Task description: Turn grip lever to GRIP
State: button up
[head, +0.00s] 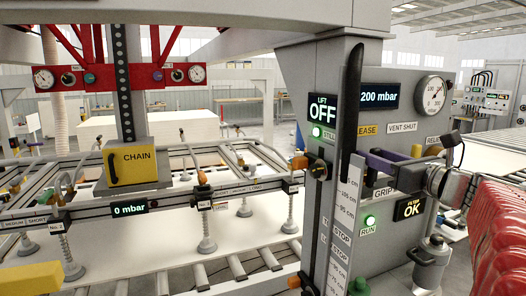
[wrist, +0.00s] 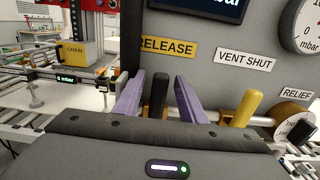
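In the head view my gripper (head: 380,160) is at the grey control panel (head: 300,80), between the partly covered RELEASE label and the GRIP label (head: 383,192). The lever itself is hidden there by my gripper.
A yellow lever (wrist: 243,108) stands close right of my fingers, below the VENT SHUT label (wrist: 244,61). A black upright handle (head: 347,98) is left on the panel. The gantry beam display reads 0 mbar (head: 130,209).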

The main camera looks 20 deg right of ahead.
jog(key=shift+w, duration=0.3)
jog(key=shift+c, duration=0.4)
grip_shut()
